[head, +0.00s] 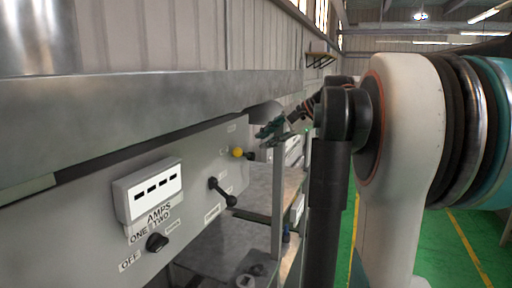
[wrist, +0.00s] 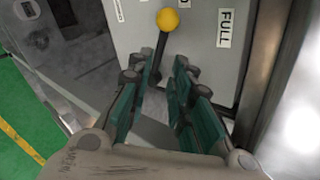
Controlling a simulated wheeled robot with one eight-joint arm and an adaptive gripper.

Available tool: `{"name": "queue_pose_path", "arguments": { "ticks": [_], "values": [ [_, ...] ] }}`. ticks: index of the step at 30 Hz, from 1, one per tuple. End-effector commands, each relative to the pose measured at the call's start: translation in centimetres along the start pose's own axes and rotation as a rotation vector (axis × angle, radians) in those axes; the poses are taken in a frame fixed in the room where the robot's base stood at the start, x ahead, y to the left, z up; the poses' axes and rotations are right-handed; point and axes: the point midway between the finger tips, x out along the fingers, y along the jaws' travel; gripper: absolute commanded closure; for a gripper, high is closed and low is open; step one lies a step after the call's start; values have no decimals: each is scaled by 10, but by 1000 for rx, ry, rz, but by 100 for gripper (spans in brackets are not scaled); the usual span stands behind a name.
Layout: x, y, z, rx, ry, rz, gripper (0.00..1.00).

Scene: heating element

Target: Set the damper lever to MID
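The damper lever has a yellow ball knob (wrist: 167,20) on a black shaft, near the top middle of the wrist view. The shaft runs down between my fingertips in the picture. The yellow knob also shows in the head view (head: 237,152) on the grey panel's far end. A FULL label (wrist: 223,28) is right of the knob; another label above is cut off, with only a "D" readable. My gripper (wrist: 162,74) is open, with teal pads on either side of the shaft's lower part; I cannot tell if they touch it. In the head view my gripper (head: 272,130) is beside the panel's far end.
The grey panel (head: 195,215) also carries a white AMPS meter (head: 150,190), a black rotary knob (head: 157,242) and a black lever (head: 222,190). A metal ledge (head: 150,105) overhangs the panel. Shelves (head: 270,185) stand beyond. Green floor (head: 450,240) is open at right.

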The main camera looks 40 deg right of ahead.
Motion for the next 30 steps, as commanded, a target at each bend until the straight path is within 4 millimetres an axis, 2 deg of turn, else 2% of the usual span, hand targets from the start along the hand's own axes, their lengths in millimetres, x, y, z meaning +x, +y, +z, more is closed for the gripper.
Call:
{"name": "queue_pose_path", "arguments": {
  "ticks": [3,9,30],
  "values": [
    [-19,0,-1,2,1,-1,80],
    [-33,0,0,0,0,-1,80],
    [-34,0,0,0,0,0,80]
  ]
}}
